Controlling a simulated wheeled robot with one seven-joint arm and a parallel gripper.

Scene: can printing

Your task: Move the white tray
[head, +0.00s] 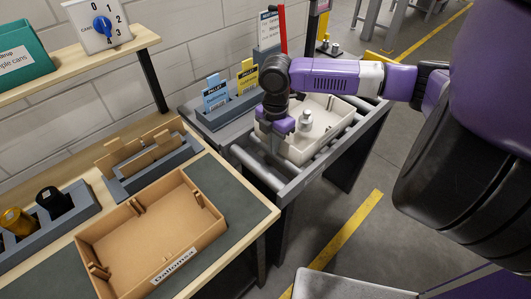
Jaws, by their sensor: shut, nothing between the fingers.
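The white tray (335,104) sits on the roller stand, with a small pale bottle-shaped object (306,120) standing inside it. My gripper (281,127) points down at the tray's left side. The gripper looks shut and holds nothing. It hides part of the tray's left wall, and I cannot tell whether it touches the tray.
The roller stand (265,172) has bare rollers at its near left end. A brown tray (140,240) lies on the workbench at lower left. A holder with blue and yellow cards (216,97) stands behind the rollers. A grey surface (345,285) is at the bottom.

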